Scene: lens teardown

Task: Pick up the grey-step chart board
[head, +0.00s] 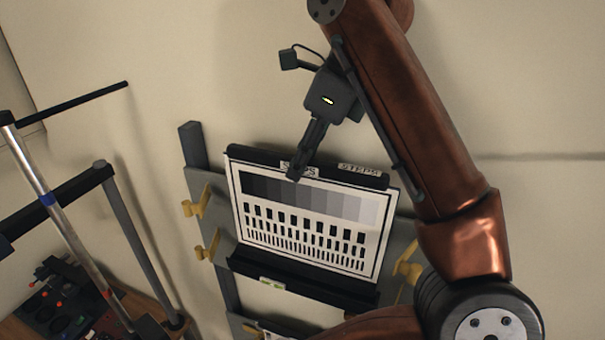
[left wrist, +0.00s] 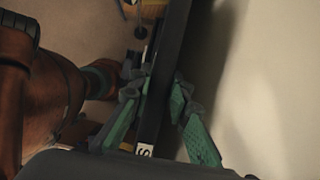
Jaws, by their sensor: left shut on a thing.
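The grey-step chart board (head: 302,222) is a white panel with a strip of grey steps, rows of black bars and a dark top edge labelled STEPS. It stands tilted on the wall rack, its lower edge at a black ledge (head: 300,280); I cannot tell whether it touches the ledge. My left gripper (head: 296,172) is shut on its top edge, near the middle, partly covering a label. In the left wrist view, the green-padded fingers (left wrist: 158,112) lie on either side of the board's dark edge (left wrist: 160,85). My right gripper is not in view.
The grey rack (head: 203,228) has yellow hooks (head: 197,202) on both sides of the board. At left stand a metal pole (head: 62,225) and a dark frame (head: 125,215) beside a bench with dark equipment (head: 62,305). The wall above is bare.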

